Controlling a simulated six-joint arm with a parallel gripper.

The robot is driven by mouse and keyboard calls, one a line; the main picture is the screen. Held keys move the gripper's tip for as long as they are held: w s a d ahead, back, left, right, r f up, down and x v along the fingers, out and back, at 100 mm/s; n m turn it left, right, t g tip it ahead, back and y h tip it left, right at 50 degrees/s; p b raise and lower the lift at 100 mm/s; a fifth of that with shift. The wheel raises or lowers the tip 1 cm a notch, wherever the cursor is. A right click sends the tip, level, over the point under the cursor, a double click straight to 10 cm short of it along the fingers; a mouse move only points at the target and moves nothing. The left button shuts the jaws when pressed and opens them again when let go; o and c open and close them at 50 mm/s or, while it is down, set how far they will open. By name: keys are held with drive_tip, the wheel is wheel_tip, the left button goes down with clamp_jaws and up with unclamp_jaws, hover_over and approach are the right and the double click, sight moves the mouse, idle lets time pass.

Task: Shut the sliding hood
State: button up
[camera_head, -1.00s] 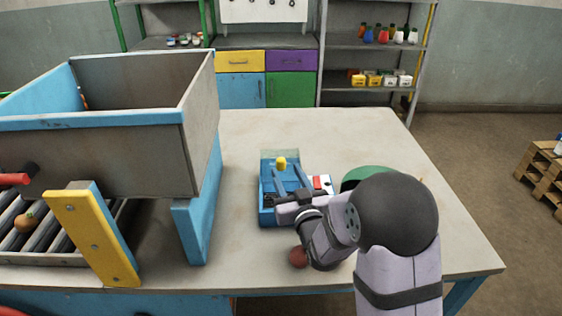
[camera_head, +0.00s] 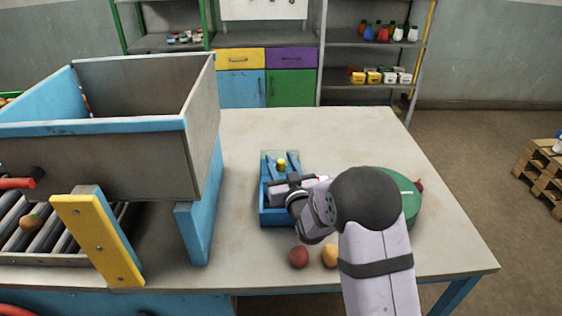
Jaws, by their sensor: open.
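A small blue box (camera_head: 264,210) stands on the table near its middle. A pale, see-through panel (camera_head: 267,155) shows at its far end, and seems to be the sliding hood. A yellow knob (camera_head: 281,163) stands up there. My gripper (camera_head: 281,174) is over the box with its jaws open, pointing toward the far end, with its fingers close to the knob. I cannot tell whether they touch it. My wrist and arm hide the box's right side and part of its inside.
A large grey and blue hopper (camera_head: 150,165) stands at the left over rollers (camera_head: 50,237). A reddish round item (camera_head: 299,257) and a yellowish one (camera_head: 330,256) lie near the front edge. A green round object (camera_head: 405,195) is partly behind my arm. The table's back right is clear.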

drive_tip(key=shift+c, duration=0.2)
clamp_jaws()
drive_tip(key=shift+a+b+v, duration=0.2)
drive_tip(key=shift+b+v, duration=0.1)
drive_tip(key=shift+v, duration=0.6)
drive_tip(key=shift+a+b+v, duration=0.2)
drive_tip(key=shift+b+v, duration=0.1)
drive_tip(key=shift+v, duration=0.6)
drive_tip(key=shift+s, duration=0.1)
drive_tip(key=shift+o, duration=0.2)
unclamp_jaws()
wheel_tip(320, 180, up, 10)
drive_tip(key=b, duration=0.1)
